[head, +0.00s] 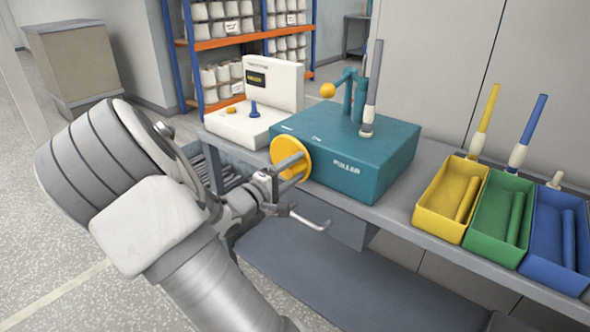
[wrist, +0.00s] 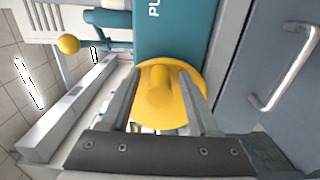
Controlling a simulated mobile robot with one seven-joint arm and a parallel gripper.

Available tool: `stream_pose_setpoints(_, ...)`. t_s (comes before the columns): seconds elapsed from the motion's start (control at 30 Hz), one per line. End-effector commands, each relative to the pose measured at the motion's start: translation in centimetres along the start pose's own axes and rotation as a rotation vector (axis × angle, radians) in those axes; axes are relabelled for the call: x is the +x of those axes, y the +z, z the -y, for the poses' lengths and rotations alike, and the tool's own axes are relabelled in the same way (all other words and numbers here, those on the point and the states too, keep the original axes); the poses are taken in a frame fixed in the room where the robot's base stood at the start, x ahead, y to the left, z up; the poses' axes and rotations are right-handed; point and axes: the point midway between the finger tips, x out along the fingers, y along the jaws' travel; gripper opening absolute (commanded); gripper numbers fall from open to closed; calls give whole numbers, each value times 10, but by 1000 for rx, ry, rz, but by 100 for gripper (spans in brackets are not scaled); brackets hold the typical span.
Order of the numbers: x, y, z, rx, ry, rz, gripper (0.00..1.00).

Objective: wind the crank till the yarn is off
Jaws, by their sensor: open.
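The teal puller box (head: 345,160) stands on the grey bench, with a yellow crank disc (head: 287,148) on its left front. My gripper (head: 301,170) is at the crank. In the wrist view, the crank disc (wrist: 192,80) faces me, and its yellow handle knob (wrist: 158,86) lies between my two open fingers (wrist: 157,98). I cannot tell whether the fingers touch the knob. A grey bobbin (head: 373,90) stands upright on top of the box beside a teal arm with a yellow ball (head: 328,90). I cannot make out how much yarn is on it.
A white machine (head: 255,105) stands left of the puller. Yellow (head: 440,222), green (head: 485,243) and blue (head: 540,262) bins holding tubes sit at the bench's right. A drawer handle (head: 308,217) juts out below the crank. A shelf of white spools (head: 245,42) stands behind.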

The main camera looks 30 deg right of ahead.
Motion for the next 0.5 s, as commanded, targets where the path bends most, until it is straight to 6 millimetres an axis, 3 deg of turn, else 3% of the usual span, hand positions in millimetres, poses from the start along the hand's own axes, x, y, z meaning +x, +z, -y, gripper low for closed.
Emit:
stream_pose_setpoints(0.27,-15,0,-1,0,-2,-2,62)
stream_pose_setpoints(0.5,-69,-1,-3,-1,-2,-6,62)
